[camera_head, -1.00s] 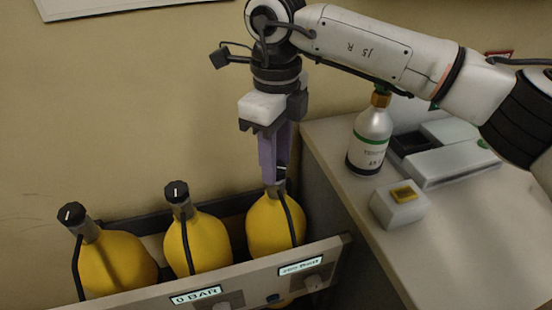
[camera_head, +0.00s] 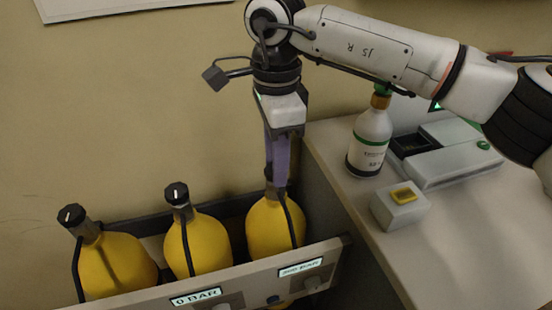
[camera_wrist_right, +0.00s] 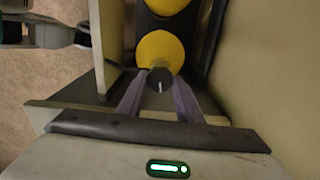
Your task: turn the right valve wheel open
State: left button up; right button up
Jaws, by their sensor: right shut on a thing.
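Three yellow cylinders with dark valve wheels stand in a row behind a grey panel. The right valve wheel (camera_wrist_right: 160,77) is a dark round knob with a white mark, on top of the right cylinder (camera_head: 275,226). My right gripper (camera_head: 276,182) points straight down over that cylinder, its purple fingers shut on the wheel. In the head view the fingers mostly hide the wheel. In the wrist view the gripper (camera_wrist_right: 159,84) has one finger on each side of the wheel. My left gripper is not in view.
The middle cylinder (camera_head: 197,246) and left cylinder (camera_head: 118,266) stand to the left. The front panel (camera_head: 245,283) carries lit displays, the left reading 0 BAR. On the counter at right are a bottle (camera_head: 369,142), a yellow-button box (camera_head: 400,206) and a grey device (camera_head: 455,155).

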jog(key=shift+r+n, duration=0.1)
jog(key=shift+n, duration=0.2)
jog(key=o, duration=1)
jog(key=shift+o, duration=0.2)
notch_tip(320, 180, up, 10)
